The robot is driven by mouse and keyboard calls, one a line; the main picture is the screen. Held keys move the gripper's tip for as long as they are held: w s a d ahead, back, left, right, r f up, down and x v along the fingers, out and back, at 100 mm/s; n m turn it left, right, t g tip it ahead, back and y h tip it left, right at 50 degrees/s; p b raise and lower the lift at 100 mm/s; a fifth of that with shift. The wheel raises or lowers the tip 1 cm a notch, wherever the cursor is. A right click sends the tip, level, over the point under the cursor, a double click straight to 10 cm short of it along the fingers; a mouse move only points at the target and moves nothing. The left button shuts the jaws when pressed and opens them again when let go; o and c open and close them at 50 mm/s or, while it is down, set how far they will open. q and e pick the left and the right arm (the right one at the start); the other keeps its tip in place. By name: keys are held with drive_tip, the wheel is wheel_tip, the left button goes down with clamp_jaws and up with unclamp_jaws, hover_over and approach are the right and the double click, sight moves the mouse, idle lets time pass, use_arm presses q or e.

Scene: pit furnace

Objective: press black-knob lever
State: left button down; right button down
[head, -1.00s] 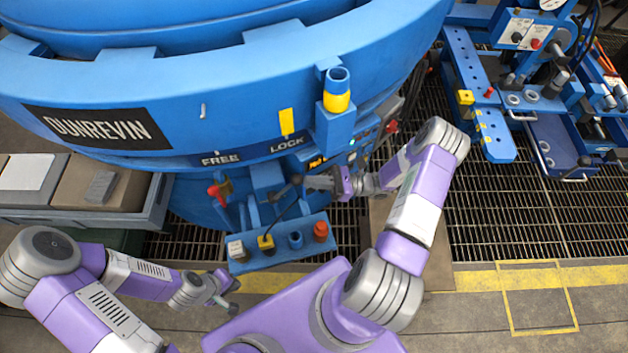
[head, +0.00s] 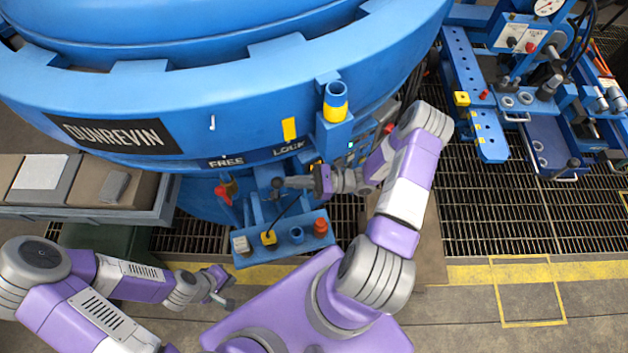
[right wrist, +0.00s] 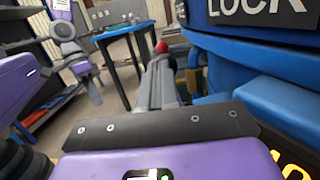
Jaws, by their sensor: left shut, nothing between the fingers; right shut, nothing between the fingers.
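The black-knob lever (head: 277,183) stands at the front of the blue furnace, below the FREE and LOCK label. My right gripper (head: 287,182) is shut and empty, its tips at the right side of the black knob; they look touching, but a small gap cannot be ruled out. In the right wrist view the closed fingers (right wrist: 160,80) point ahead, and I cannot make out the black knob there. My left gripper (head: 228,296) is shut and empty, low at the left, away from the furnace.
A red-knob lever (head: 222,191) stands left of the black knob. Grating floor (head: 500,210) lies open at the right.

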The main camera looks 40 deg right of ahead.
drive_tip(key=s+d+r, duration=0.1)
drive_tip(key=s+d, duration=0.6)
drive_tip(key=d, duration=0.5)
drive_tip(key=shift+r+p, duration=0.2)
drive_tip(key=shift+p, duration=0.15)
